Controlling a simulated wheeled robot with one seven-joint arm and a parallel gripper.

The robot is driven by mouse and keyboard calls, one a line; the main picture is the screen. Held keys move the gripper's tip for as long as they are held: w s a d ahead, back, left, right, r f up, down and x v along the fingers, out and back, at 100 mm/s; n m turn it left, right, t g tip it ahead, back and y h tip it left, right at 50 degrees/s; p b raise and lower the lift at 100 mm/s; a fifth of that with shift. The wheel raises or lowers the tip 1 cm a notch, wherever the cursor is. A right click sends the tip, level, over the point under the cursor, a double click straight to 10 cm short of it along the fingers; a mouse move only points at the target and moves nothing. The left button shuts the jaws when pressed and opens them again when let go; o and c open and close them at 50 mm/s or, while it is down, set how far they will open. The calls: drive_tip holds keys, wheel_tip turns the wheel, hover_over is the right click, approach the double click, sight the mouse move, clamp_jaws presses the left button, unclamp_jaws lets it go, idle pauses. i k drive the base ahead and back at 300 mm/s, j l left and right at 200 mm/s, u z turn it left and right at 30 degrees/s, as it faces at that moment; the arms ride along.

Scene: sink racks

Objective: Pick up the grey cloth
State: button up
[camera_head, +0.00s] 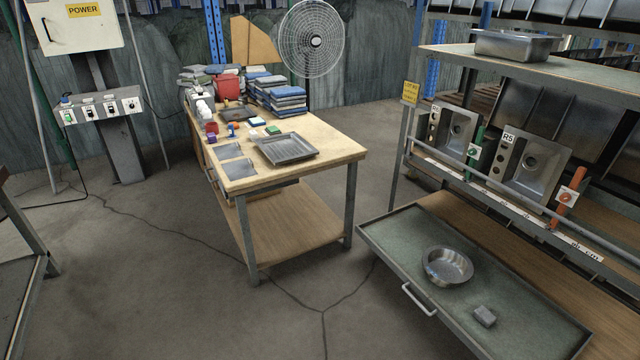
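A small grey block-like piece (485,316) lies in the pulled-out green-lined drawer (400,238) at the lower right; I cannot tell whether it is a folded cloth. It is apart from a round metal bowl (447,266) in the same drawer. Folded grey cloths (192,76) also show in a low pile at the back left of the wooden worktable (335,152). A taller stack of blue and grey folded cloths (288,100) stands at its back right. My gripper is not in view.
The worktable holds a metal tray (286,149), flat grey sheets (238,168), a red container (227,86) and small coloured items. A fan (311,40) stands behind it. The sink rack (520,165) fills the right side. Bare floor (150,260) lies at left and between table and drawer.

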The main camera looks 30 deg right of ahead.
sight(483, 315)
drive_tip(key=i, duration=0.8)
drive_tip(key=i+j+z, duration=0.15)
drive_tip(key=i, duration=0.6)
drive_tip(key=i+l+z, duration=0.1)
drive_tip(key=i+z, duration=0.15)
drive_tip(key=z, duration=0.15)
drive_tip(key=i+z, duration=0.25)
drive_tip(key=z, duration=0.15)
drive_tip(key=i+j+z, duration=0.1)
drive_tip(key=i+z, duration=0.15)
drive_tip(key=z, duration=0.15)
drive_tip(key=i+l+z, duration=0.1)
drive_tip(key=i+z, duration=0.5)
drive_tip(key=z, duration=0.15)
